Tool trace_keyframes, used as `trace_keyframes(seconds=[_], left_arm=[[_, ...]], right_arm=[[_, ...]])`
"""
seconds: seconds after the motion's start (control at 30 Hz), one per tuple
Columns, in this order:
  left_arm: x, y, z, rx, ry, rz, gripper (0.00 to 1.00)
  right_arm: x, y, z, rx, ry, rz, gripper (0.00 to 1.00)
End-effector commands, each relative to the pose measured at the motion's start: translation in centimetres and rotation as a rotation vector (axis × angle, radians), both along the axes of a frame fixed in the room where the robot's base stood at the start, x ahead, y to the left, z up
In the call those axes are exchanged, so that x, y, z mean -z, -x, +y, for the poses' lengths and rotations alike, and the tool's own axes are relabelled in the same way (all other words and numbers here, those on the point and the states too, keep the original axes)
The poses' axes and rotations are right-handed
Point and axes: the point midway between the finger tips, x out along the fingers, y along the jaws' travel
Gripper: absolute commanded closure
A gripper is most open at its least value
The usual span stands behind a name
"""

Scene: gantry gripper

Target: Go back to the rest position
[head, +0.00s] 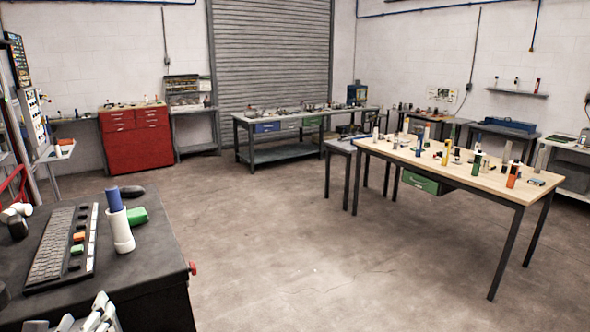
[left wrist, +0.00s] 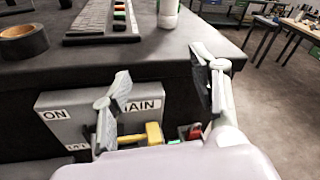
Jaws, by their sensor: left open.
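My left gripper (head: 88,316) shows at the bottom left of the head view, in front of the dark bench (head: 160,240); only its pale fingers are visible there. In the left wrist view my left gripper (left wrist: 163,75) has its two fingers wide apart with nothing between them. It is by the bench's dark front side, near a grey box (left wrist: 65,112) marked ON and "AIN" with a yellow handle (left wrist: 152,134). My right gripper is in neither view.
On the bench are a keyboard-like rack (head: 62,245), a white cup (head: 120,232) holding a blue cylinder (head: 114,199), a green block (head: 137,216) and a tape roll (left wrist: 22,42). A wooden-topped table (head: 455,178) stands at right. The floor between (head: 270,240) is clear.

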Motion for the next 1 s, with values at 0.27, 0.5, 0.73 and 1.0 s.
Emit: trace_keyframes(seconds=[0.27,0.5,0.73,1.0], left_arm=[[7.1,3.3,-1.5,-0.161,0.494,0.047,0.45],[16.1,9.8,-5.9,-0.532,1.173,0.095,0.45],[22.0,17.1,-12.1,-1.044,1.716,0.086,0.45],[24.4,23.3,-18.3,-1.576,2.025,0.028,0.45]], right_arm=[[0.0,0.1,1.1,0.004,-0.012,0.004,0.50],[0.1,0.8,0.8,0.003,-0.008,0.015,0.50],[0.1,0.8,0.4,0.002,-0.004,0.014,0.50],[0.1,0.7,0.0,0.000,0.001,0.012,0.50]])
